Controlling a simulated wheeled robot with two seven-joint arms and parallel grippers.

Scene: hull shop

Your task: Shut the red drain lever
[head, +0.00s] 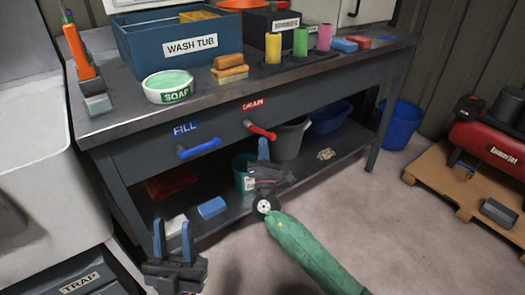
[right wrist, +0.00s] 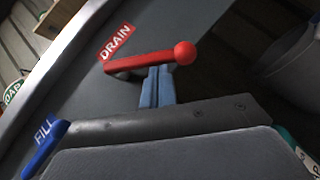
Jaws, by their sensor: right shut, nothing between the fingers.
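The red drain lever (head: 260,130) sits on the front of the bench under the DRAIN label (head: 253,104). It slopes slightly down to the right in the head view. In the right wrist view the lever (right wrist: 150,60) ends in a round red knob at its right. My right gripper (head: 263,142) is shut and empty, just below the lever. In the right wrist view its blue fingertips (right wrist: 157,72) are right at the lever's lower side; I cannot tell whether they touch. My left gripper (head: 172,228) is open and empty, low in front of the bench.
A blue fill lever (head: 200,148) is left of the drain lever. The bench top holds a wash tub (head: 180,45), a soap bowl (head: 168,85) and several bottles. Buckets and sponges are on the lower shelf (head: 225,210). A red compressor (head: 490,145) stands on a pallet at the right.

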